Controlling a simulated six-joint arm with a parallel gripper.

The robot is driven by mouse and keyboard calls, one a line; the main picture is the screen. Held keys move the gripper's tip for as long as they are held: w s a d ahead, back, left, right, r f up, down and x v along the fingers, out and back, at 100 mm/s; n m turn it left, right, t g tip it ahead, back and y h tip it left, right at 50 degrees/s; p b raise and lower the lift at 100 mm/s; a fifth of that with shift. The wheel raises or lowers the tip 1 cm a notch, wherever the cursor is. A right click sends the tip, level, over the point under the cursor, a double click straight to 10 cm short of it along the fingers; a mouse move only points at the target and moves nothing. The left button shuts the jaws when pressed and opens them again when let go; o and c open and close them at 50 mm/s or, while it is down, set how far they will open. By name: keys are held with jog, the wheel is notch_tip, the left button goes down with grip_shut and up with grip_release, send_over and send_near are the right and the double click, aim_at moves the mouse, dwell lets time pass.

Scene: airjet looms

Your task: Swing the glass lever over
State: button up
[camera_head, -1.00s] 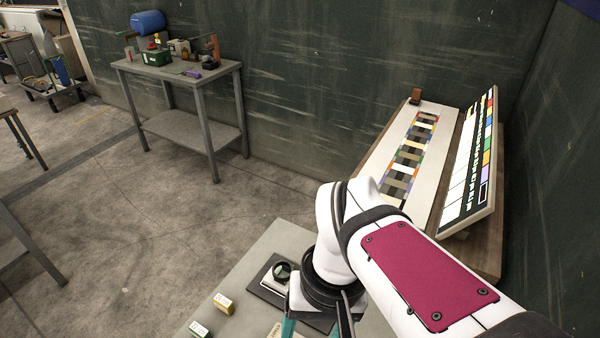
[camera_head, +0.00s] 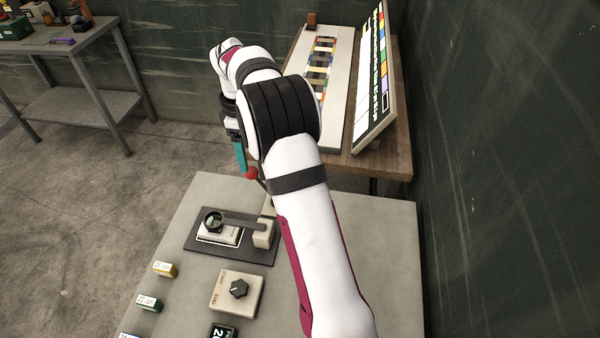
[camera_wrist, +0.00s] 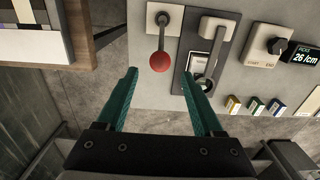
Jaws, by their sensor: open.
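The glass lever is a dark arm (camera_head: 243,219) with a round black-rimmed lens (camera_head: 214,221) at its left end and a beige block (camera_head: 263,233) at its right. It lies over a white-framed piece on a dark plate (camera_head: 203,243). In the wrist view the arm (camera_wrist: 208,52) runs down from the block to the lens (camera_wrist: 203,85), partly behind a finger. My gripper (camera_wrist: 160,73) is open with teal fingers; it also shows in the head view (camera_head: 240,157), beyond the plate. A red ball knob (camera_wrist: 160,62) appears between its fingertips; its depth is unclear.
The red ball also shows in the head view (camera_head: 252,174). A knob box (camera_head: 237,292), a small display (camera_head: 222,332) and small coloured blocks (camera_head: 164,269) are on the grey table (camera_head: 380,240). A tilted screen (camera_head: 370,85) stands behind.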

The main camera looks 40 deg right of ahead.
aim_at(251, 168)
jog(key=shift+f, duration=2.55)
jog(key=shift+c, duration=0.3)
jog(key=c, duration=0.9)
